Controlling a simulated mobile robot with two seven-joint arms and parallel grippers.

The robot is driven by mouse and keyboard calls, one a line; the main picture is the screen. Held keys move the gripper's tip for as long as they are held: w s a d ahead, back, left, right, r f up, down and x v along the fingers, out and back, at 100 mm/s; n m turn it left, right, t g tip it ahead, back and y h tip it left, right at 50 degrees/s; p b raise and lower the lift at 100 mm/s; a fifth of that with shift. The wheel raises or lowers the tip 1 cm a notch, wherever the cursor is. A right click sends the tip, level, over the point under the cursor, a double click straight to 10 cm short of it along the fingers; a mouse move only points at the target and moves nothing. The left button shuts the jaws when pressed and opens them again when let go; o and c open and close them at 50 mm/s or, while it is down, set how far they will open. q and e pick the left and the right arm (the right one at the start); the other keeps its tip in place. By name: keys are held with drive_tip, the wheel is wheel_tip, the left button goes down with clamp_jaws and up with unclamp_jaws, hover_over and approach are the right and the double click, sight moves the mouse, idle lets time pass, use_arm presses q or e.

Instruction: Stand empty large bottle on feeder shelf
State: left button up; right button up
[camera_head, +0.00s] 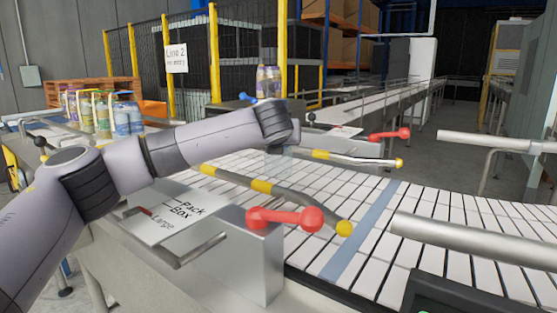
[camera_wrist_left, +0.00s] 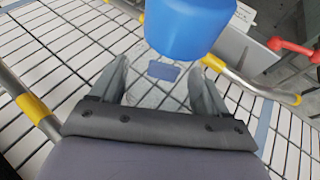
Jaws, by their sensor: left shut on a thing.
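My left arm reaches across the head view from the left, and the wrist hides its gripper there. In the left wrist view my left gripper (camera_wrist_left: 160,85) is closed around a clear, see-through bottle (camera_wrist_left: 145,92). A large blue round part (camera_wrist_left: 188,28), which looks like its cap, shows just beyond the fingers. In the head view a faint clear shape (camera_head: 278,163) under my wrist looks like the same bottle, over the white slatted conveyor (camera_head: 440,215). I cannot tell whether it touches the slats. Which surface is the feeder shelf is not clear. My right gripper is out of view.
Several coloured bottles (camera_head: 103,118) stand at the left, and more bottles (camera_head: 268,80) stand behind my wrist. Yellow-banded guide rails (camera_head: 300,200) and a red lever (camera_head: 285,217) border the conveyor. A "Pack Box Large" sign (camera_head: 180,215) lies in front. The conveyor's right part is clear.

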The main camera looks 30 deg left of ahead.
sight(278, 159)
use_arm(q)
drive_tip(key=shift+f, duration=2.6)
drive_tip(key=shift+f, duration=0.15)
drive_tip(key=o, duration=1)
